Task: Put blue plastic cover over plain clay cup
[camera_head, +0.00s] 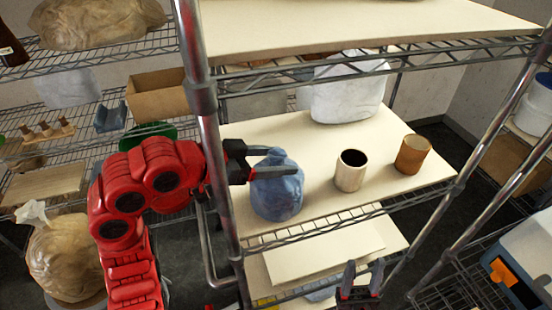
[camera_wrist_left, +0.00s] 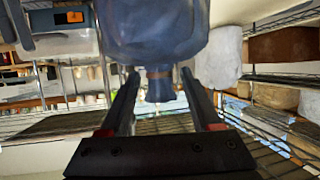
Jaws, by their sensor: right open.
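The blue plastic cover (camera_head: 278,192) is a rounded, crumpled shape on the middle shelf. Whether anything is under it cannot be told. My left gripper (camera_head: 262,163) is at its top from the left. In the left wrist view, its open fingers (camera_wrist_left: 158,98) stand on either side of the cover's narrow neck, with gaps; the cover's body (camera_wrist_left: 155,25) fills the top. To its right stand an upright cream cup (camera_head: 350,172) with a dark inside and an upright orange-brown clay cup (camera_head: 413,155); both are uncovered. My right gripper (camera_head: 361,280) is open and empty, low in front of the shelf.
A white wrapped bundle (camera_head: 348,92) stands at the back of the middle shelf (camera_head: 315,140). A metal post (camera_head: 208,130) rises left of the cover, close to my left arm. An upper shelf (camera_head: 330,25) hangs above. The shelf between cover and cream cup is clear.

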